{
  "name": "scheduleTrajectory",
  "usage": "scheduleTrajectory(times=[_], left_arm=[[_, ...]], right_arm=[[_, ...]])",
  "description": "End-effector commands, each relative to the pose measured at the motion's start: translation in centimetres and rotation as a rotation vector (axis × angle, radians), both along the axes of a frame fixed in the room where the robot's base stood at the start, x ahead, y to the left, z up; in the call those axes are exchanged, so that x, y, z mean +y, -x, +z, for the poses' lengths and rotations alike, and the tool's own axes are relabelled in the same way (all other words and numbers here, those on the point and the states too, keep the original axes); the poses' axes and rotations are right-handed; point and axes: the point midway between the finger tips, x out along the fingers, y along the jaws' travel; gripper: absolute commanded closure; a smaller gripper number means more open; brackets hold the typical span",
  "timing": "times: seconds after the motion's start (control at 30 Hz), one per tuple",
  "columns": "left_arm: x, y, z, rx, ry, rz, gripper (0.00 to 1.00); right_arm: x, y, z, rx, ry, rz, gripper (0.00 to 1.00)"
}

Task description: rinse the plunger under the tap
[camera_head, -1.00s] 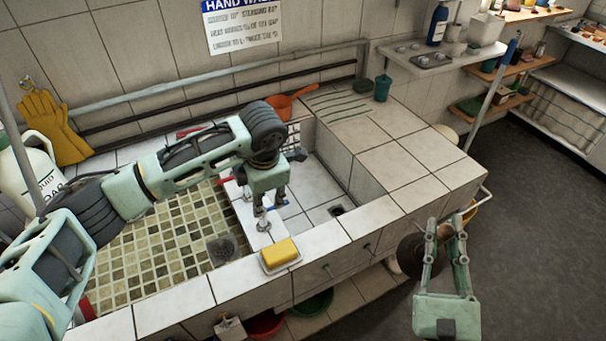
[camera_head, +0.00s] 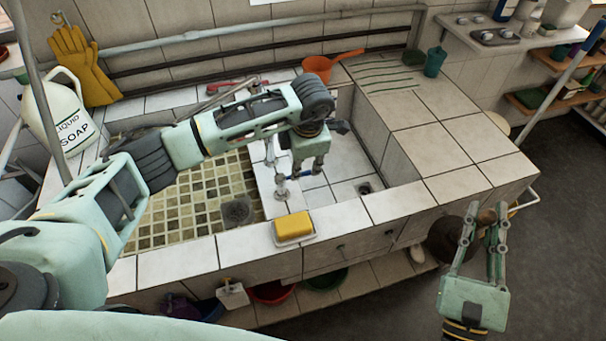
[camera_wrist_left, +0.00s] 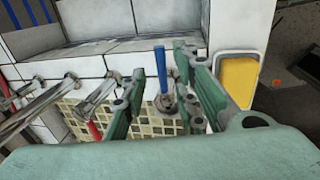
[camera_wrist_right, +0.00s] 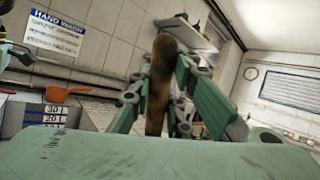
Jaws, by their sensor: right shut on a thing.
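My right gripper (camera_head: 486,216) is shut on the brown wooden handle of the plunger (camera_wrist_right: 158,88), outside the counter's front right side. The plunger's dark round cup (camera_head: 443,240) shows behind the fingers in the head view. My left gripper (camera_head: 308,172) is over the divider between the two basins, by the tap's blue lever (camera_head: 283,178). In the left wrist view, the blue lever (camera_wrist_left: 160,68) stands between its parted fingers (camera_wrist_left: 165,105); I cannot tell whether they touch it. A red lever (camera_wrist_left: 93,130) is left of it. My left arm partly hides the tap.
A yellow sponge (camera_head: 293,225) lies in a dish on the front rim. The left basin has a mosaic floor (camera_head: 205,195); the right basin (camera_head: 345,165) is white-tiled and empty. An orange pan (camera_head: 318,66) and a soap jug (camera_head: 55,115) stand behind. The right counter is mostly clear.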

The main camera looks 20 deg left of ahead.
Motion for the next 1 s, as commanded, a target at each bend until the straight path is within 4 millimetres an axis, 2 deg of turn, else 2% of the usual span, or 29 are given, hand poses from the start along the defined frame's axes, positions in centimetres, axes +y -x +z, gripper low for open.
scheduleTrajectory(times=[0.03, 0.2, 0.57, 0.9, 1.0], left_arm=[[0.0, -0.1, -1.3, 0.001, 0.001, 0.000, 0.73], [0.2, -0.4, -2.8, 0.000, 0.002, 0.000, 0.73], [0.3, -0.5, -3.1, -0.001, 0.001, -0.001, 0.73], [0.3, -0.6, -3.1, -0.001, 0.001, 0.000, 1.00], [0.3, -0.6, -3.1, -0.001, 0.000, 0.000, 1.00]], right_arm=[[0.0, 0.0, -0.8, -0.004, 0.000, -0.001, 1.00], [0.0, 0.0, -1.6, -0.004, 0.001, -0.002, 1.00], [0.0, 0.0, -1.7, -0.004, 0.001, -0.002, 1.00], [0.0, 0.0, -1.7, -0.004, 0.000, -0.001, 1.00], [0.0, 0.0, -1.7, -0.004, 0.000, -0.001, 1.00]])
